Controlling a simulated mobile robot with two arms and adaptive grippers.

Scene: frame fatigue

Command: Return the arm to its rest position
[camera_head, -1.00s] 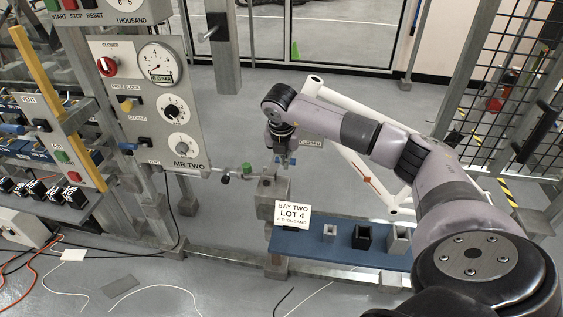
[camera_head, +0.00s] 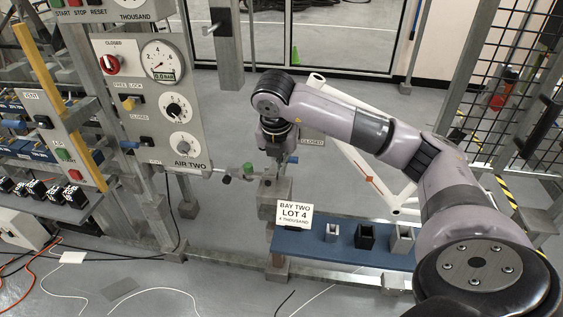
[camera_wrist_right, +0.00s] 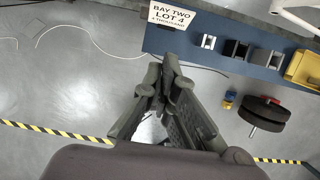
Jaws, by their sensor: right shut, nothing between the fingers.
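My right arm (camera_head: 375,135) reaches in from the lower right of the head view and bends down at the wrist. My right gripper (camera_head: 281,160) hangs from it, small and partly hidden, in front of the metal post beside the bench. In the right wrist view my right gripper (camera_wrist_right: 168,72) shows with its dark fingers together and nothing between them. My left gripper is not in view.
A sign reading "BAY TWO LOT 4" (camera_head: 294,214) stands on the blue bench (camera_head: 315,247) beside several small block-like holders. The AIR TWO panel (camera_head: 190,100) with gauge and knobs is to the left. A white diagonal frame (camera_head: 368,178) runs behind my arm. A mesh fence (camera_head: 515,80) is at right.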

